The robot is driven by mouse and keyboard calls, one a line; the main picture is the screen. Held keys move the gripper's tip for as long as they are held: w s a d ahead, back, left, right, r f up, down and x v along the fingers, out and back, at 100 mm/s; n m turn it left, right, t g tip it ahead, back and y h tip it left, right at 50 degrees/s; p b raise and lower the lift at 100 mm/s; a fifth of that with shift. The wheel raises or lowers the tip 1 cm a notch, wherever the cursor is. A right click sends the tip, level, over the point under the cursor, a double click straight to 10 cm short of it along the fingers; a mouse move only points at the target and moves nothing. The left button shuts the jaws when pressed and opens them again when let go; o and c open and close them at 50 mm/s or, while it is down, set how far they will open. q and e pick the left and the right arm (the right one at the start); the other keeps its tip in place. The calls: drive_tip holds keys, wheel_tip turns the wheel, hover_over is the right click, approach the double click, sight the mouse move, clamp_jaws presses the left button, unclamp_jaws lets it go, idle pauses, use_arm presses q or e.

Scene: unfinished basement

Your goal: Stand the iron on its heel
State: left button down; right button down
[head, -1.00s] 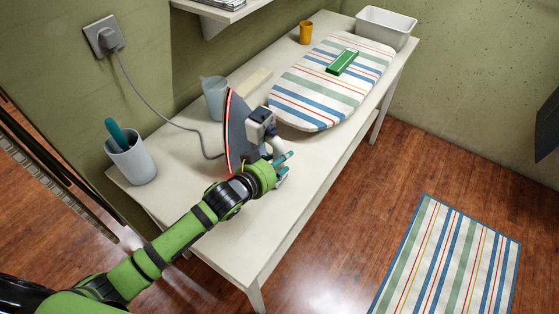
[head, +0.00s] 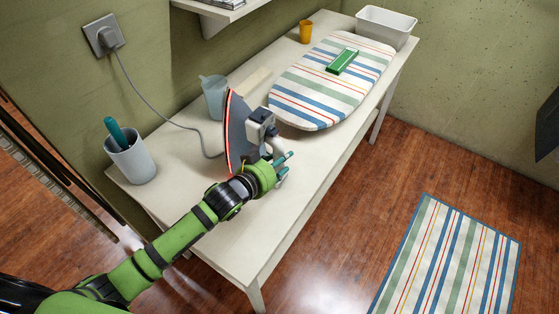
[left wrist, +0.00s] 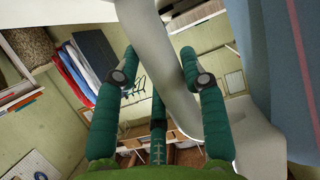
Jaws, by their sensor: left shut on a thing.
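The iron (head: 237,132) is at the near part of the white table, upright with its tip up and its dark, red-edged soleplate facing left. Its heel is down at the tabletop; I cannot tell whether it rests fully there. My left gripper (head: 284,166) is at the iron's right side, shut on its handle. In the left wrist view the pale handle (left wrist: 165,75) passes between the green fingers of the gripper (left wrist: 160,68), and the iron's grey-blue body fills the right side. My right gripper is not in view.
A cord runs to the wall socket (head: 104,38). The table's front right is clear.

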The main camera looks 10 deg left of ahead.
use_arm(q)
drive_tip(key=shift+w+r, duration=0.1)
drive_tip(key=shift+r, duration=0.15)
